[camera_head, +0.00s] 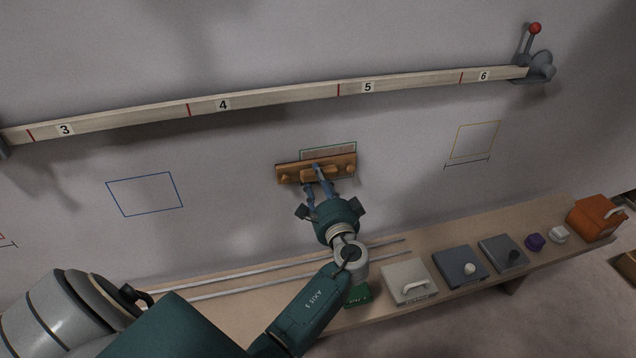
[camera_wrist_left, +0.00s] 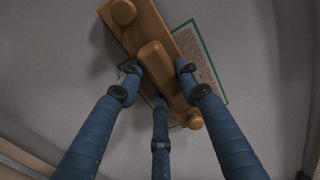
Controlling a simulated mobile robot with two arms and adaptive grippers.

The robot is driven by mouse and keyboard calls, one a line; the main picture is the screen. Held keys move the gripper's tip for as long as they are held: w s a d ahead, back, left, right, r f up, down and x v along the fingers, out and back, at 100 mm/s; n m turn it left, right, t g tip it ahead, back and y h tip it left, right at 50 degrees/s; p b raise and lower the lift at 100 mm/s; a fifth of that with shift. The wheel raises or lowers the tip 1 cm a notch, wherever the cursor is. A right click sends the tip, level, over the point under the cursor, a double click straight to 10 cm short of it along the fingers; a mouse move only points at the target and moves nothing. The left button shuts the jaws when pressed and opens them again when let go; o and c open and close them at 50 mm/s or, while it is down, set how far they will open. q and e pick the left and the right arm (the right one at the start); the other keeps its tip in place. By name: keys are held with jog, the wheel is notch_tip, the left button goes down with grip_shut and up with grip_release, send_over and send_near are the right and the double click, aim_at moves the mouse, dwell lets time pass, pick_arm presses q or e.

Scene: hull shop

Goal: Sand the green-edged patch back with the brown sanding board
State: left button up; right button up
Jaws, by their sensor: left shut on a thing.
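The brown sanding board (camera_head: 290,174) is at the wall, over the lower part of the green-edged patch (camera_head: 328,151). My left gripper (camera_head: 318,182) is shut on the board's middle grip. In the left wrist view the fingers (camera_wrist_left: 158,80) close around that grip, and the board (camera_wrist_left: 135,30) lies slantwise across the patch. The patch's green edge (camera_wrist_left: 224,88) and a speckled, rough area inside it show beside the board. The rest of the patch is hidden behind the board. I cannot tell if the board touches the wall. My right gripper is not in view.
A numbered wooden batten (camera_head: 280,94) runs across the wall above. A blue-edged patch (camera_head: 145,194) is at left and a yellow-edged patch (camera_head: 475,140) at right. The bench (camera_head: 400,243) below holds rods, several handled boards, small knobs and an orange box (camera_head: 594,217).

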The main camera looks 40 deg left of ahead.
pick_arm(q)
jog(key=shift+a+r+p, duration=0.1)
jog(key=shift+r+p, duration=0.95)
jog(key=shift+r, duration=0.75)
notch_tip(320, 180, down, 7)
jog(key=b, duration=0.7)
jog(key=shift+r+p, duration=2.4)
jog(key=shift+r, duration=1.1)
notch_tip(320, 180, down, 4)
jog(key=b, duration=0.4)
notch_tip(320, 180, down, 3)
jog(key=b, duration=0.2)
jog(key=shift+s+r+b, duration=0.1)
jog(key=shift+s+b, duration=0.05)
jog(key=shift+b, duration=0.15)
jog(key=o, duration=0.5)
jog(key=c, duration=0.5)
jog(key=shift+s+d+r, duration=0.1)
jog(key=shift+s+d, duration=0.15)
jog(key=shift+d, duration=0.3)
